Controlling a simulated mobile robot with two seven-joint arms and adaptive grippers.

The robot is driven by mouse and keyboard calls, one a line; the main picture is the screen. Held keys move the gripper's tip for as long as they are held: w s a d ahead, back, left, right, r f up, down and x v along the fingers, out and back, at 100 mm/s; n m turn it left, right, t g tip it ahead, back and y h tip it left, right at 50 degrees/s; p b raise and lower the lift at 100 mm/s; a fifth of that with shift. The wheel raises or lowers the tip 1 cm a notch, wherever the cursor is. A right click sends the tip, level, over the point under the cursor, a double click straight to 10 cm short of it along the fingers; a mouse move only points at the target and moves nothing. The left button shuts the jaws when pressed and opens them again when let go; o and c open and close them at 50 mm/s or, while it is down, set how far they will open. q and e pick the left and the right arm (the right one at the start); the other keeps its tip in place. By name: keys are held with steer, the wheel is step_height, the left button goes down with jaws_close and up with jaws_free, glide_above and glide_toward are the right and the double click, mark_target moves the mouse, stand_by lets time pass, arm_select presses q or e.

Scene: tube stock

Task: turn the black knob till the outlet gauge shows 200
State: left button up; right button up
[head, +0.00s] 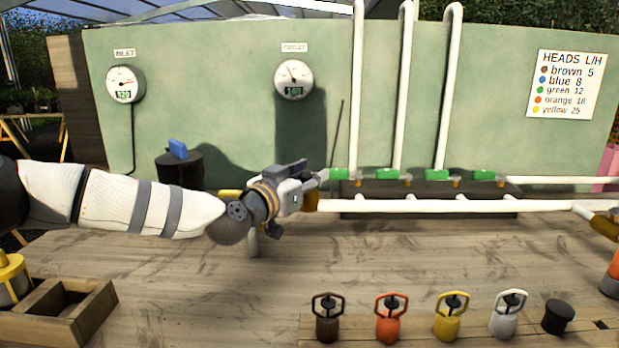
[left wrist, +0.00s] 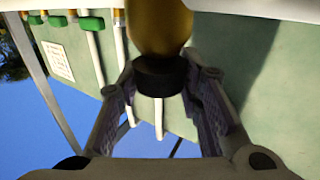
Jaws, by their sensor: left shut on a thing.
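The outlet gauge (head: 293,79) hangs on the green wall. Its needle points up and to the left, and its small digits look like 180, though they are blurred. My left gripper (head: 314,187) is at the pipe below that gauge. In the left wrist view the black knob (left wrist: 159,76) sits under a brass-coloured body (left wrist: 158,28), between the two fingers of my left gripper (left wrist: 163,105), which is shut on it. In the head view the knob is hidden by the gripper. My right gripper is not in view.
The inlet gauge (head: 124,84) hangs at the left. White pipes with green valve handles (head: 437,175) stand right of my gripper. Sprinkler heads (head: 389,325) and a black cap (head: 558,317) stand along the front. A wooden box (head: 85,318) is front left. The bench middle is clear.

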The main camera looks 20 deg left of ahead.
arm_select(q)
steer(key=o, duration=1.2)
steer(key=shift+c, duration=0.2)
steer(key=v, duration=1.2)
